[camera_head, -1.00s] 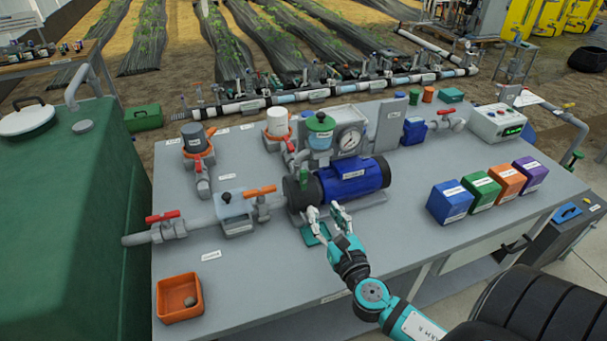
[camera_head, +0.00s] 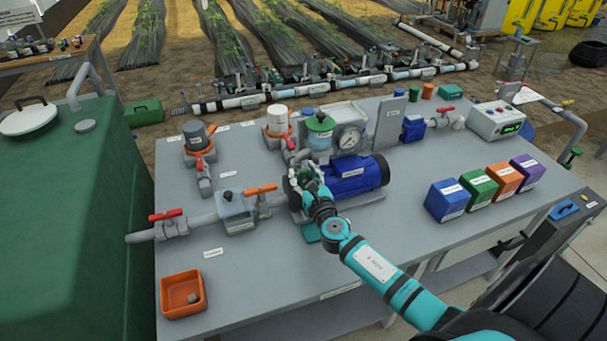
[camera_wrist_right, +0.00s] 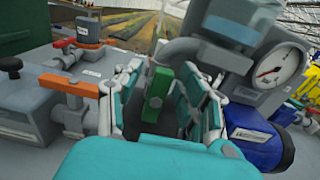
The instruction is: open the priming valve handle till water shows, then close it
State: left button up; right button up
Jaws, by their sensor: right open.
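A green upright handle (camera_wrist_right: 156,88), apparently the priming valve handle, shows in the right wrist view between the two fingers of my right gripper (camera_wrist_right: 160,80). The fingers stand apart on either side of it, and I cannot tell whether either touches it. In the head view my right gripper (camera_head: 303,178) is over the pump's left end and hides this handle. The blue pump motor (camera_head: 355,176) lies just right of it. No water is visible at the handle. My left gripper is not in view.
An orange-handled valve (camera_head: 260,189) sits left of my gripper on the suction pipe, and a red-handled valve (camera_head: 166,215) is farther left. A green-capped strainer (camera_head: 320,131) and a gauge (camera_head: 348,139) stand close behind. An orange tray (camera_head: 182,294) is at the front left.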

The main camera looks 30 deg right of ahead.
grip_shut()
jog(key=shift+s+f+m, duration=0.1)
jog(key=shift+f+m, duration=0.05)
jog(key=shift+m, duration=0.15)
jog(key=m+b, duration=0.2)
jog(key=m, duration=0.1)
jog(key=shift+d+f+m, duration=0.2)
jog(key=shift+m, duration=0.1)
jog(key=m, duration=0.1)
jog(key=m+b, duration=0.1)
jog(key=m, duration=0.1)
jog(key=m+b, duration=0.1)
jog(key=m, duration=0.1)
jog(key=shift+s+d+f, duration=0.15)
jog(key=shift+d+f, duration=0.05)
jog(key=shift+d, duration=0.1)
jog(key=m, duration=0.2)
jog(key=m+b, duration=0.1)
jog(key=m, duration=0.2)
jog(key=shift+d+f, duration=0.15)
jog(key=shift+f, duration=0.05)
jog(key=shift+f+m, duration=0.15)
jog(key=shift+m, duration=1.75)
